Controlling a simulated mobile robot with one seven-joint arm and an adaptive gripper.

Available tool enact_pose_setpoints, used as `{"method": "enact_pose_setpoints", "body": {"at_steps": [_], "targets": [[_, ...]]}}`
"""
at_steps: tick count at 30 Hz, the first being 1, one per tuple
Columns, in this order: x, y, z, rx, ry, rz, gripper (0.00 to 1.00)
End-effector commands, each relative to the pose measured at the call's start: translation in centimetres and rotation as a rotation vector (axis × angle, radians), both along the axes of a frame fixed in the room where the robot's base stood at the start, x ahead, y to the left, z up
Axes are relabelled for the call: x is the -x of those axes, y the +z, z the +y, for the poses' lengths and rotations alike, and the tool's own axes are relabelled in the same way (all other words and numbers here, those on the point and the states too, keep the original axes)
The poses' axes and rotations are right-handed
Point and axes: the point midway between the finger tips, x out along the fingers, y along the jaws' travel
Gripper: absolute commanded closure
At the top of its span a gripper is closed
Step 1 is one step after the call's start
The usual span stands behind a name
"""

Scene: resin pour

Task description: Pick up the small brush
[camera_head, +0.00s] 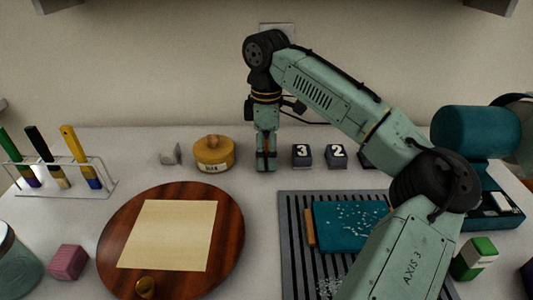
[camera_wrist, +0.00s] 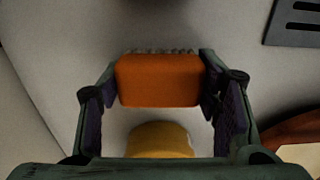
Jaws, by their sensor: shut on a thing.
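My gripper (camera_head: 266,162) points down at the back of the table, between the yellow lidded jar and the numbered blocks. In the wrist view its two fingers (camera_wrist: 160,90) stand on either side of an orange block-shaped body with a row of grey tufts along its far edge, which looks like the small brush (camera_wrist: 158,82). The gripper is shut on it. In the head view only a thin orange strip of it shows between the fingers. Whether it touches the table is hard to tell.
The yellow jar (camera_head: 214,155) stands close left of my gripper, and block 3 (camera_head: 302,155) close right. A round wooden board (camera_head: 226,234) lies in front. A dark slatted rack (camera_head: 291,214) bears a teal slab (camera_head: 345,222).

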Motion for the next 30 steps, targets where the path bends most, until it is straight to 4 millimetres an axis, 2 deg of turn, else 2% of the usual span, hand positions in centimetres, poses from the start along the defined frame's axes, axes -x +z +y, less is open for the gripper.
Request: {"method": "enact_pose_setpoints", "body": {"at_steps": [9,20,30], "targets": [[0.0,0.0,0.0,0.0,0.0,0.0,0.71],[0.0,0.6,0.0,-0.001,0.001,0.0,0.71],[0.0,3.7,0.1,-0.001,0.002,0.001,0.71]]}}
